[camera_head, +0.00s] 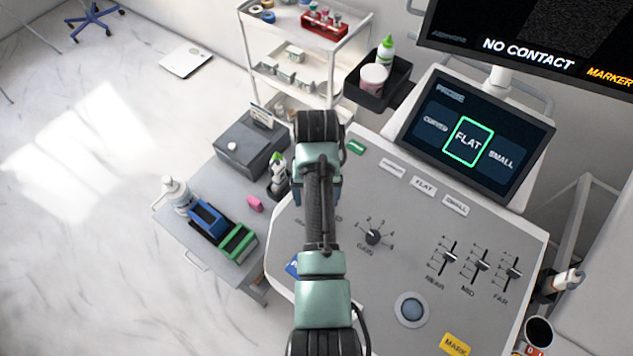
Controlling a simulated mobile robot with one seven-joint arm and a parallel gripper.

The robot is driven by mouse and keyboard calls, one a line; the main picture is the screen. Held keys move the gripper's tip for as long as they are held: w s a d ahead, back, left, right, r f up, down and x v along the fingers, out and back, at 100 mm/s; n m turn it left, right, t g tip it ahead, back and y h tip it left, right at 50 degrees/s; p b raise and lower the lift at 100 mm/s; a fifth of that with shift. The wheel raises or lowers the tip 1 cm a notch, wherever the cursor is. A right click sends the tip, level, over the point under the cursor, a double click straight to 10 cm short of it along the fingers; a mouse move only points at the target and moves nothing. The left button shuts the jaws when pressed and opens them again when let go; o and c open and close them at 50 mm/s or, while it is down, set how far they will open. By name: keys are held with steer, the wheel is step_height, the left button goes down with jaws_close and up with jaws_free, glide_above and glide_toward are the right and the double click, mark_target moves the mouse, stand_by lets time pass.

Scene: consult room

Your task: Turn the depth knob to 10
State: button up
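The grey console panel (390,290) fills the lower right of the head view. No depth knob is visible on it. My arm crosses the panel's left part and hides the area there, where faint printed marks show on either side of the arm. A dark knob (373,237) with a scale around it, labelled GAIN, sits just right of my arm. My gripper's fingers are hidden behind my own arm, so I cannot see whether they are open or touch anything.
Three sliders (480,264) labelled NEAR, MID and FAR stand on the panel's right. A round button (411,309) and a yellow MARK button (455,344) are near its front. A screen (475,140) highlights FLAT. A side table (185,235) with bottle and trays stands left.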

step_height(320, 180, up, 6)
steer(key=shift+r+b, duration=0.15)
steer(key=shift+b, duration=0.15)
stand_by(0.4)
